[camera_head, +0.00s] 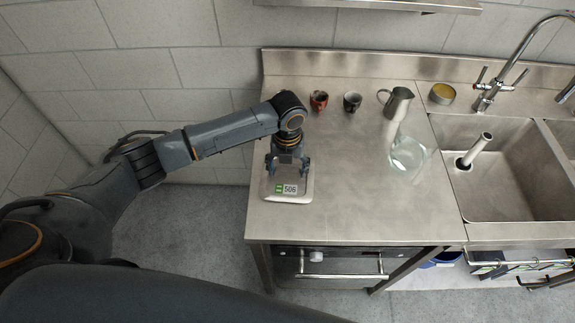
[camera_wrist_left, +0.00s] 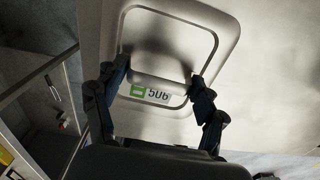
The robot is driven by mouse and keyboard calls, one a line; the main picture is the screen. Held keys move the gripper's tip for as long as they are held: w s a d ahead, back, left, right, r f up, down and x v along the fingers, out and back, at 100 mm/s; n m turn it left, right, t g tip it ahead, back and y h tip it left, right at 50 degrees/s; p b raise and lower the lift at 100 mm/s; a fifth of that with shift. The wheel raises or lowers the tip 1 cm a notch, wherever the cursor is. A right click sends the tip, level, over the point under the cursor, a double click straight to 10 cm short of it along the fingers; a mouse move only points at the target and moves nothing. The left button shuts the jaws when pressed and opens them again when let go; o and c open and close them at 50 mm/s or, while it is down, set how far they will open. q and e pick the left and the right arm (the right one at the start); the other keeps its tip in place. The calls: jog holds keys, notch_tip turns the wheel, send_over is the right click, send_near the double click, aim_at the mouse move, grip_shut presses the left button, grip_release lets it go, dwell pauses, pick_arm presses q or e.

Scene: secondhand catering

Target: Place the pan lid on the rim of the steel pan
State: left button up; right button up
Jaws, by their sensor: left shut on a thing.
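The pan lid (camera_head: 302,190) is a rounded square of grey metal with a green and white "506" label, at the left end of the steel counter. It also shows in the left wrist view (camera_wrist_left: 222,30), with a bar handle (camera_wrist_left: 158,88) across it. My left gripper (camera_head: 287,168) is above the lid, its fingers at the two ends of the handle and shut on it; the fingers also show in the left wrist view (camera_wrist_left: 158,82). I cannot make out a separate steel pan, or whether anything is under the lid. My right gripper is not in view.
A clear glass vessel (camera_head: 408,152) is right of centre. A sink (camera_head: 505,185) is at the right. The counter's front middle is clear.

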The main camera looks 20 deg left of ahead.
pick_arm(q)
jog(key=shift+f, duration=0.15)
jog(key=shift+f, duration=0.2)
jog(key=o, duration=1.3)
